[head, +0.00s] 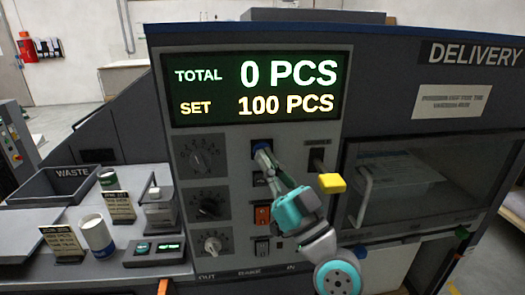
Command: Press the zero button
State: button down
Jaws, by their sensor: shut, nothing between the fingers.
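The control panel (225,165) faces me, with a display (257,88) above it reading TOTAL 0 PCS and SET 100 PCS. My gripper (263,153) is shut and empty, with its tips at the upper middle of the panel. A dark blue button (261,144) shows just at the tips; I cannot tell whether they touch it. The gripper and its wrist hide part of the switch column below. No label reading zero is legible.
Several knobs (208,208) line the panel's left side. A waste bin (62,185), white cup (96,235) and small signs occupy the left counter.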

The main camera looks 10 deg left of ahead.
jog(key=shift+s+d, duration=0.1)
jog(key=shift+s, duration=0.15)
jog(key=s, duration=0.2)
jog(key=s+d, duration=0.1)
jog(key=s, duration=0.1)
jog(key=shift+s+d, duration=0.2)
jog(key=shift+s, duration=0.15)
dwell(0.7)
jog(key=s+d+f+m+t+h, duration=0.1)
jog(key=s+d+f+m+h, duration=0.3)
jog(key=f, duration=0.6)
jog(key=s+d+f+m+h, duration=0.25)
jog(key=d+f+h, duration=0.3)
jog(key=f, duration=0.45)
jog(key=s+d+f+m+t+h, duration=0.1)
jog(key=s+d+f+m+h, duration=0.3)
jog(key=f, duration=0.5)
jog(key=s+d+f+g+h, duration=0.1)
jog(key=s+d+f, duration=0.2)
jog(key=s, duration=0.6)
jog(key=s+d+f+g+h, duration=0.2)
jog(key=s+d+f, duration=0.1)
jog(key=s, duration=0.6)
jog(key=s+d+f+g+h, duration=0.1)
jog(key=s+d+f+h, duration=0.1)
jog(key=s, duration=0.7)
jog(key=shift+s+d+f+n, duration=0.25)
jog(key=shift+d+f+n, duration=0.2)
jog(key=shift+d, duration=0.1)
